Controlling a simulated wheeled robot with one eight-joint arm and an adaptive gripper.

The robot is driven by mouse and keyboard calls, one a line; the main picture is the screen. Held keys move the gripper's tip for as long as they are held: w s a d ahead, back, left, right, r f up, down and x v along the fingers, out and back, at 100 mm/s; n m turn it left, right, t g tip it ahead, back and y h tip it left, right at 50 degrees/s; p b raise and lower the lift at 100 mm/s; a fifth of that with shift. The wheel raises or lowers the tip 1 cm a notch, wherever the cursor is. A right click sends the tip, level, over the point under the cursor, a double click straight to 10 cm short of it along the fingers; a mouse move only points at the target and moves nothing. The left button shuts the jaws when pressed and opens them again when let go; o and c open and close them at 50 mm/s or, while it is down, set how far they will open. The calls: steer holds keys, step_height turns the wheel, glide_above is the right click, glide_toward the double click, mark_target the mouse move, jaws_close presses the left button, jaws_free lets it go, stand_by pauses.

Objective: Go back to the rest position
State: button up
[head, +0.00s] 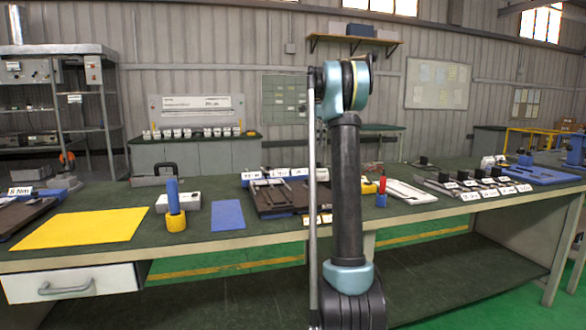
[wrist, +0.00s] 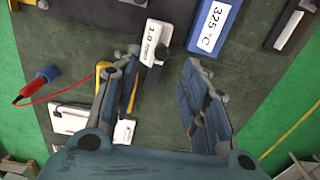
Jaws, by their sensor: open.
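My gripper (wrist: 162,72) is open in the wrist view, with its two fingers spread wide and nothing between the pads. It hangs above the green bench top. A small block labelled "1.0 mm" (wrist: 152,42) lies just beyond the left fingertip; I cannot tell whether they touch. In the head view my arm stands upright in front of the bench, and my gripper is not visible there.
The wrist view shows a blue block labelled "325 °C" (wrist: 214,22) and a blue plug (wrist: 47,75) with a red cable. In the head view the bench (head: 280,245) carries a yellow mat (head: 80,228), a blue mat (head: 228,214) and a dark rack (head: 275,200).

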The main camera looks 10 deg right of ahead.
steer(key=s+a+f+n, duration=0.2)
steer(key=s+f+n, duration=0.1)
steer(key=s, duration=0.7)
steer(key=s+a+f+n+t, duration=0.1)
steer(key=s+a+f+n, duration=0.1)
steer(key=s, duration=0.7)
steer(key=s+a+f+n, duration=0.1)
steer(key=s+f+n, duration=0.2)
steer(key=s, duration=0.7)
steer(key=s+a+f+n, duration=0.1)
steer(key=s+f+n, duration=0.3)
steer(key=s+f, duration=0.8)
steer(key=s+a+f+n+t, duration=0.1)
steer(key=s+f+n, duration=0.3)
steer(key=s+f, duration=0.8)
steer(key=shift+s+a+f, duration=0.15)
steer(key=shift+a, duration=0.1)
steer(key=shift+w+f, duration=0.2)
steer(key=shift+w, duration=0.2)
